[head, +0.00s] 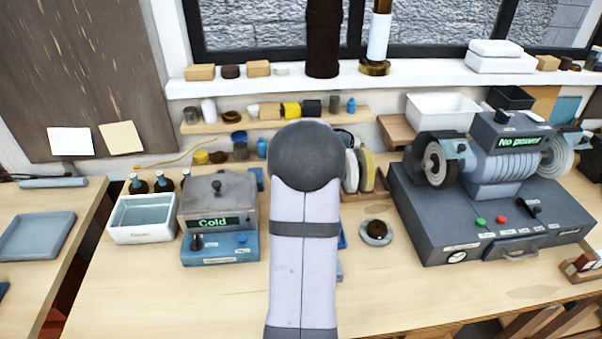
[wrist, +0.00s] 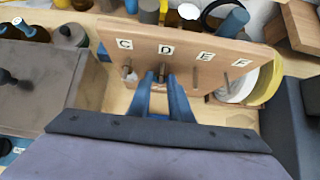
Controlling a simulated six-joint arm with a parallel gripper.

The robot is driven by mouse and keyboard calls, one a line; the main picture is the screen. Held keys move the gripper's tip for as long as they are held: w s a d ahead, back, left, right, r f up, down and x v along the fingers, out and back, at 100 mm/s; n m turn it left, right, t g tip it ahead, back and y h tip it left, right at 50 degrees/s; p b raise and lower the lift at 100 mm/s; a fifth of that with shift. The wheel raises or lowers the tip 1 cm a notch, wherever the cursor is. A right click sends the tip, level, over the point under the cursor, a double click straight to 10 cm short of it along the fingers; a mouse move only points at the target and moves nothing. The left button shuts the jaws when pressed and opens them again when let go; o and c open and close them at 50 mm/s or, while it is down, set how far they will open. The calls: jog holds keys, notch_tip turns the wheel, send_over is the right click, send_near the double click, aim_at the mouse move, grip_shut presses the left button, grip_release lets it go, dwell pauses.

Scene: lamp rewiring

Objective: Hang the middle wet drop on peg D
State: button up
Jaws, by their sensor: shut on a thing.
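In the wrist view a wooden peg board (wrist: 215,47) carries pegs under the labels C, D, E and F. Peg D (wrist: 162,70) stands directly in line with my gripper (wrist: 163,82). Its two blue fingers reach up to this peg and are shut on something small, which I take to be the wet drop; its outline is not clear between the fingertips. I cannot tell whether the drop touches peg D. Pegs E (wrist: 196,78) and F (wrist: 227,80) look bare. In the head view my own arm hides the gripper and the board.
A grey box reading "Cold" (head: 212,222) and a white basin (head: 143,219) stand left of my arm. A grinder reading "No power" (head: 495,150) stands right. A small round dish (head: 376,232) lies between. Pale discs (wrist: 262,82) stand right of the pegs.

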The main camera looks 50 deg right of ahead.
jog(key=shift+w+d, duration=0.15)
jog(key=shift+w, duration=0.05)
jog(key=shift+w+d+r, duration=0.1)
dwell(0.6)
